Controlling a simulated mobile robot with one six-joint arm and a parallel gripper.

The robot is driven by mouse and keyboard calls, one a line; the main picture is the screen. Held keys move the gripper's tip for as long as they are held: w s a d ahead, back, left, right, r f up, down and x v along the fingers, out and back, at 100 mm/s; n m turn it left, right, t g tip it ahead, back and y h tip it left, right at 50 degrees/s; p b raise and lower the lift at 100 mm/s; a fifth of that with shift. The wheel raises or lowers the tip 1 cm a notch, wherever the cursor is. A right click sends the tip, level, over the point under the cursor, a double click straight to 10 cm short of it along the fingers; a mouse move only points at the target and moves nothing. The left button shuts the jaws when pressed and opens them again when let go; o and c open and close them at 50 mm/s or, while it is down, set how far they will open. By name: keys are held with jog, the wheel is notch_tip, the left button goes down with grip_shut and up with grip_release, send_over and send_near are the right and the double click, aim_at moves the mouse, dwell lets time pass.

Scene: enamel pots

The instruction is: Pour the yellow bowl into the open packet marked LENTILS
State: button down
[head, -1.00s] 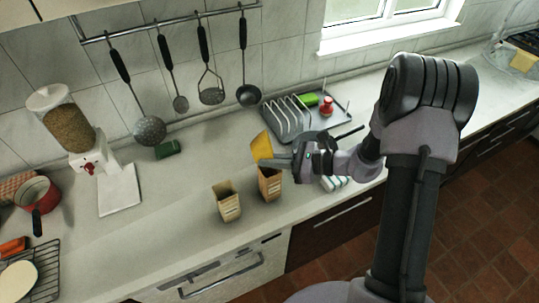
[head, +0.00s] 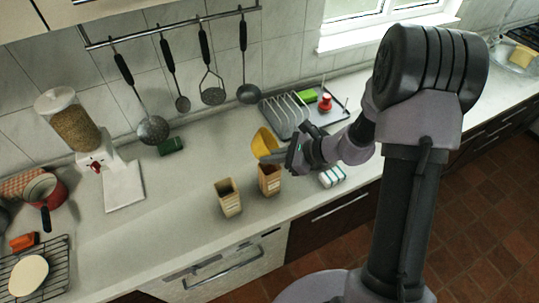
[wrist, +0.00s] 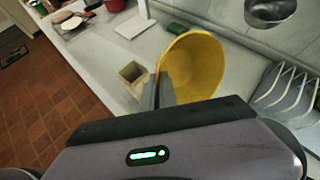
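The yellow bowl (head: 265,143) is held tilted just above and behind the brown packet (head: 269,180). In the wrist view the bowl (wrist: 195,62) shows a plain yellow inside, with no contents that I can make out. My gripper (head: 275,157) is shut on the bowl's rim; its fingers also show in the wrist view (wrist: 158,92). The brown packet stands upright and open under the fingers. A tan open packet (head: 228,198) stands upright to its left, and is visible in the wrist view (wrist: 133,75). The print on both packets is too small to read.
A dish rack (head: 287,115) and a tray with a red item (head: 325,102) stand behind. A green-and-white striped item (head: 331,176) lies right of the packets. A grain dispenser (head: 74,125) and a red pan (head: 45,190) are left. The counter between is clear.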

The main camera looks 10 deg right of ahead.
aim_at(264, 148)
notch_tip(264, 148, up, 2)
jog(key=shift+a+r+h+p, duration=0.15)
jog(key=shift+r+h+p, duration=0.1)
jog(key=shift+h+p, duration=0.35)
jog(key=shift+s+a+r+n+h+p, duration=0.15)
jog(key=shift+r+n+h+p, duration=0.2)
jog(key=shift+h, duration=0.55)
jog(key=r+h+p, duration=0.2)
jog(key=shift+w+r+n+p, duration=0.1)
jog(key=shift+w+n+p, duration=0.1)
jog(key=shift+n+p, duration=0.15)
jog(key=shift+s+r+h+p, duration=0.25)
jog(key=shift+h+p, duration=0.15)
jog(key=shift+h, duration=0.4)
jog(key=r+h+p, duration=0.1)
jog(key=p, duration=0.1)
jog(key=r+h+p, duration=0.1)
jog(key=p, duration=0.1)
jog(key=shift+w+d+n, duration=0.2)
jog(key=shift+n, duration=0.2)
jog(key=r+h+p, duration=0.1)
jog(key=p, duration=0.1)
jog(key=shift+s+a+h+p, duration=0.1)
jog(key=shift+a+h+p, duration=0.05)
jog(key=shift+h+p, duration=0.15)
jog(key=shift+d+f, duration=0.2)
jog(key=shift+f, duration=0.05)
